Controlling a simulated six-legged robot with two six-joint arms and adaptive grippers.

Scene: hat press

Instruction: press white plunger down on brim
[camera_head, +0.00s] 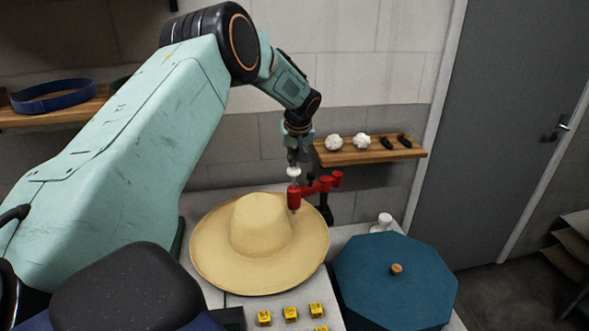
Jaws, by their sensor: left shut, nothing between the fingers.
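A straw-coloured hat (262,228) with a wide brim lies crown up on the table. A red press (312,187) stands at the hat's far right side and reaches over the brim. Its white plunger (294,173) sits upright on top of the red arm, and a thin tip shows below the arm, close to the brim. I cannot tell whether the tip touches the brim. My left gripper (293,158) is shut and points down directly above the white plunger. Its fingertips are at or just above the plunger's top. My right gripper is not in view.
A blue octagonal box (392,284) with a wooden knob stands right of the hat, with a small white object (383,222) behind it. Several yellow blocks (290,313) lie in front. A wall shelf (370,154) hangs behind the press.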

